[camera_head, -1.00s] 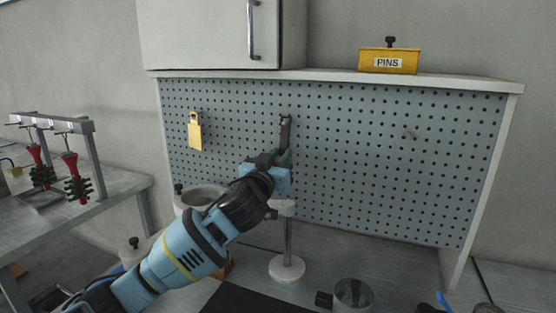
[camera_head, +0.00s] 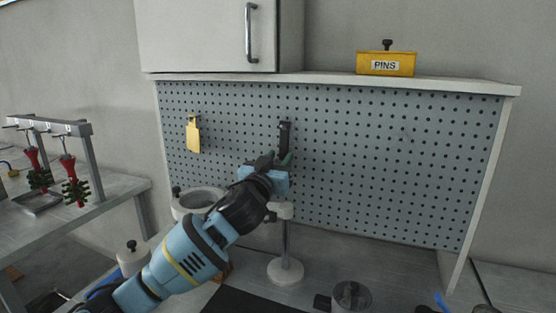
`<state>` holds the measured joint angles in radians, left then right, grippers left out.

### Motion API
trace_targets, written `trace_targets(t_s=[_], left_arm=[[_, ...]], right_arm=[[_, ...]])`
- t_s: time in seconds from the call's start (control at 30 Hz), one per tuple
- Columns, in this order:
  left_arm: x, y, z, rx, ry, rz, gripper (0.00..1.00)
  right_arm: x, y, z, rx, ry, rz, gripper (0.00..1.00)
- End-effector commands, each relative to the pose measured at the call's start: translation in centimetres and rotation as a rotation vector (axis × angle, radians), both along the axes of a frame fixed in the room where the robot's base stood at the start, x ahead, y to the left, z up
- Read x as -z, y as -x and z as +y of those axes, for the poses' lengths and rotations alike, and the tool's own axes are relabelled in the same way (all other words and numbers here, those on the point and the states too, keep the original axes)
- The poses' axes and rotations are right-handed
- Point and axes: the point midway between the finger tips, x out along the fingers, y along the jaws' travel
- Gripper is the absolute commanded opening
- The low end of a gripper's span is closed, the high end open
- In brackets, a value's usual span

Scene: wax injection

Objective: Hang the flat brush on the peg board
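A dark, narrow upright piece (camera_head: 284,137) stands against the grey peg board (camera_head: 390,165) near its middle. I take it for the flat brush's handle, though its lower part is hidden by my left gripper. A yellow flat tool (camera_head: 193,135) hangs on the board's left side. My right gripper does not show clearly.
A white cabinet (camera_head: 205,35) and a yellow PINS box (camera_head: 386,63) are above the board. A white round-based stand (camera_head: 286,271) and a grey pot (camera_head: 351,297) stand below. A rack with red and green pieces (camera_head: 75,190) is at left. The board's right half is bare.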

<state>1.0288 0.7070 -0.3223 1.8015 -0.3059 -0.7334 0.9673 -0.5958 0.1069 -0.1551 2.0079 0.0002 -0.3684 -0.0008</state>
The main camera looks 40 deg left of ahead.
Motion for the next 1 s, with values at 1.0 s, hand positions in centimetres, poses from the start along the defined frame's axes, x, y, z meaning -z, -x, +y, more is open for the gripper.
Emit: trace_targets(t_s=[1.0], left_arm=[[1.6,6.6,-1.6,0.000,0.001,0.003,0.46]], right_arm=[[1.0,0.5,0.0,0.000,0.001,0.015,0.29]])
